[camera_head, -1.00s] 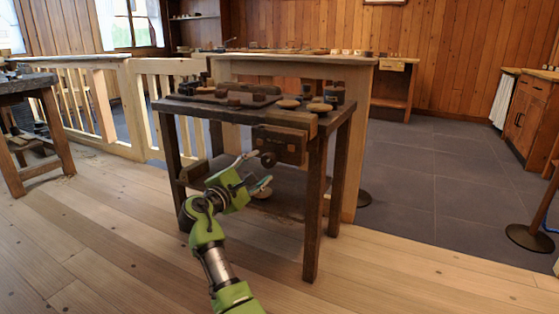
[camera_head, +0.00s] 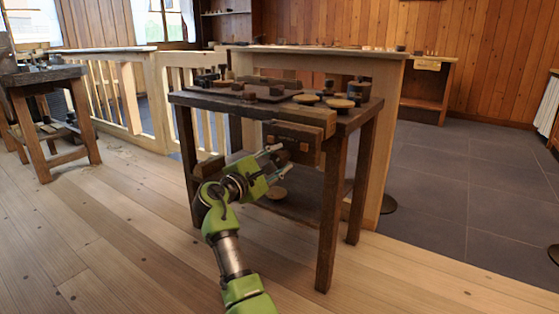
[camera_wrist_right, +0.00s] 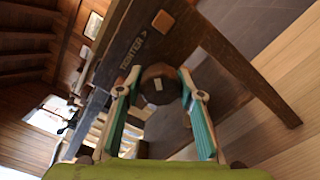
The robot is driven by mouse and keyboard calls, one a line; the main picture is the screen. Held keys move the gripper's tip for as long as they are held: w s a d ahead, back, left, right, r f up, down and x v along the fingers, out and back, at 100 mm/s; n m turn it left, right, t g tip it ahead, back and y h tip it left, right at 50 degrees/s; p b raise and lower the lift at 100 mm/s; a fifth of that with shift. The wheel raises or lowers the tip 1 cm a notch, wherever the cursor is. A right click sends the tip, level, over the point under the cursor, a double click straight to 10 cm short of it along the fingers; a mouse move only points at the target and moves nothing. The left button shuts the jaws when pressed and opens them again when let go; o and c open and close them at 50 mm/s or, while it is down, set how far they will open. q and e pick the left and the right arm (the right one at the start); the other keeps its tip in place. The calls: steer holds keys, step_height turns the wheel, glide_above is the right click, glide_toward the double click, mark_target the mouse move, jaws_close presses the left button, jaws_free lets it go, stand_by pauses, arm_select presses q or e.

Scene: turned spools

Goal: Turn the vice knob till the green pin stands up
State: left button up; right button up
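The wooden vice (camera_head: 292,140) is on the front of the dark workbench. My right gripper (camera_head: 277,161) is in front of the vice. In the wrist view its two teal-padded fingers (camera_wrist_right: 156,88) are apart, on either side of the knob. Whether they touch it I cannot tell. I cannot make out the green pin in either view. My left gripper is not in view.
The workbench top (camera_head: 225,101) holds several dark and pale turned pieces. A lower shelf (camera_head: 300,207) holds a round pale piece. A wooden railing (camera_head: 130,95) stands behind, and another bench (camera_head: 45,76) is at left. Open floor (camera_head: 120,240) lies in front.

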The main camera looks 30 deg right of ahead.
steer(key=c, duration=0.5)
steer(key=shift+o, duration=0.2)
steer(key=shift+m, duration=0.3)
